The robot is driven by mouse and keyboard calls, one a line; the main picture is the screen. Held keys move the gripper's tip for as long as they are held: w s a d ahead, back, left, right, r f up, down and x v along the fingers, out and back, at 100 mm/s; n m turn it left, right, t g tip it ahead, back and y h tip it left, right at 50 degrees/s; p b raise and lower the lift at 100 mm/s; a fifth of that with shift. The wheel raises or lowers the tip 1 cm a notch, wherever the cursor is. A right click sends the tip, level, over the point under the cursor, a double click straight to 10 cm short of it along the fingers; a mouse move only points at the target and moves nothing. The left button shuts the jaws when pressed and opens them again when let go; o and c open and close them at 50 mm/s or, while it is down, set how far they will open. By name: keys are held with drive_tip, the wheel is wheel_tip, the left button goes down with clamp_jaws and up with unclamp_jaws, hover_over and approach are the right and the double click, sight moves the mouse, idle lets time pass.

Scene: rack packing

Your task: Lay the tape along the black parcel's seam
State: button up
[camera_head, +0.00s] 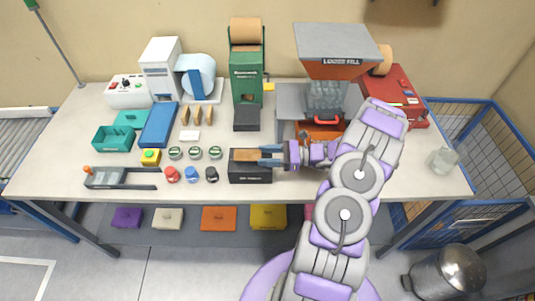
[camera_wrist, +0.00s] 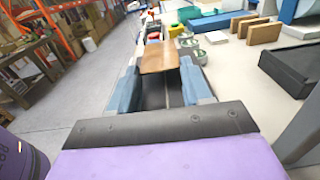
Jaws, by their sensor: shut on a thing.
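The black parcel (camera_head: 250,175) stands near the table's front edge, in the middle. A brown strip of tape (camera_head: 244,155) is at its top; I cannot tell whether it touches the parcel. In the wrist view the tape (camera_wrist: 160,56) sticks out ahead between my blue fingertips. My gripper (camera_head: 264,155) reaches in from the right and is shut on the tape's near end, over the parcel's right part. In the wrist view my gripper (camera_wrist: 158,76) has a dark surface of the parcel (camera_wrist: 155,97) below it, with a thin pale line along it. The fingers hide part of the parcel's top.
A green tape dispenser (camera_head: 246,84) with a brown roll stands behind, with another black box (camera_head: 246,118) before it. Green-and-white round items (camera_head: 195,153) and small weights (camera_head: 191,174) lie left of the parcel. A filling machine (camera_head: 336,65) stands at the back right.

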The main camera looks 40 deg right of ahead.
drive_tip(key=shift+d+f, duration=0.35)
drive_tip(key=shift+d, duration=0.1)
drive_tip(key=o, duration=0.6)
drive_tip(key=shift+d, duration=0.15)
drive_tip(key=shift+c, duration=0.2)
drive_tip(key=o, duration=0.3)
drive_tip(key=shift+o, duration=1)
drive_tip(key=shift+a, duration=0.45)
drive_tip(key=shift+s+d, duration=0.2)
drive_tip(key=shift+d, duration=0.35)
drive_tip(key=p+v, duration=0.2)
drive_tip(key=v, duration=1.3)
drive_tip(key=shift+s+d, duration=0.25)
drive_tip(key=shift+d, duration=0.05)
drive_tip(key=shift+s+d, duration=0.2)
